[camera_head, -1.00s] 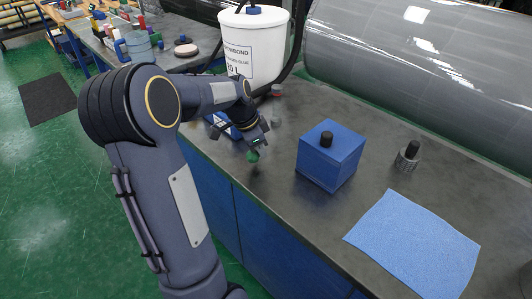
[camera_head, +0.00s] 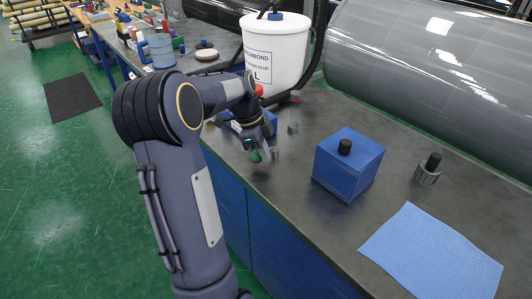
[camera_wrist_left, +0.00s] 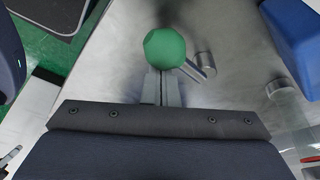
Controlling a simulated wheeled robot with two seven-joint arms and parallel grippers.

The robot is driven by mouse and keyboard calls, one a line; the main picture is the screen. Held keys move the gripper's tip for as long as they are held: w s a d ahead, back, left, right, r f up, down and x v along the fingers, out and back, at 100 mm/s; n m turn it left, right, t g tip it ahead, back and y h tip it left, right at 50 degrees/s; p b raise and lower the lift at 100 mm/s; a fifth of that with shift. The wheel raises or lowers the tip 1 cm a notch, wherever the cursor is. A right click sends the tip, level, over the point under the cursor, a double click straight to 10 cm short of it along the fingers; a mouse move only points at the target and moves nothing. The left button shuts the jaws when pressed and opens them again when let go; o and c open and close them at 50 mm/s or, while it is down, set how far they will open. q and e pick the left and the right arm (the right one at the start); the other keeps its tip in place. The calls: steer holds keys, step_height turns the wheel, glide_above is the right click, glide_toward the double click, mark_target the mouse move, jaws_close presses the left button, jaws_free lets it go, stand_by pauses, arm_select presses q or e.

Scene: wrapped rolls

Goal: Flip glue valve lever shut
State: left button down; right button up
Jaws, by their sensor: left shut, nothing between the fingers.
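The lever has a green ball knob (camera_wrist_left: 165,48) on a thin metal rod, which runs down right to a small metal cylinder (camera_wrist_left: 206,65) in the left wrist view. In the head view the green knob (camera_head: 254,156) shows low beside my fingers, over the worktop. My left gripper (camera_wrist_left: 160,88) is shut and empty, its tips right at the knob's near side; I cannot tell whether they touch. It also shows in the head view (camera_head: 265,153), pointing down. The white glue tub (camera_head: 273,55) stands behind my left forearm. My right gripper is out of view.
A blue box (camera_head: 348,165) with a black knob stands right of my gripper. A knurled metal piece (camera_head: 428,170) and a blue cloth (camera_head: 432,252) lie farther right. A big grey wrapped roll (camera_head: 430,80) bounds the back. Bare worktop (camera_head: 290,185) lies between gripper and box.

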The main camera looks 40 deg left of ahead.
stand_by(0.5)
arm_select(q)
steer(key=d, duration=0.1)
steer(key=w, duration=0.1)
steer(key=d, duration=0.1)
steer(key=shift+w+d+f, duration=0.3)
steer(key=shift+d, duration=0.05)
steer(key=shift+w+d+r, duration=0.1)
steer(key=shift+d+r, duration=0.15)
steer(key=shift+r, duration=0.4)
steer(key=v, duration=0.8)
steer(key=shift+a+r+p, duration=0.2)
steer(key=shift+r+p, duration=0.15)
steer(key=s+d+r+n+t+p, duration=0.1)
steer(key=s+d+r+n+p, duration=0.15)
steer(key=s+d, duration=0.35)
steer(key=s+d+r+n+t+p, duration=0.1)
steer(key=s+d+r+n, duration=0.2)
steer(key=d, duration=0.5)
steer(key=s+d+f+n+t+p, duration=0.1)
steer(key=s+d+f+n, duration=0.4)
steer(key=s+d, duration=0.5)
steer(key=shift+s+f+n+t+h+p, duration=0.15)
steer(key=shift+f+n+t+h+p, duration=0.2)
steer(key=shift+n+p, duration=0.65)
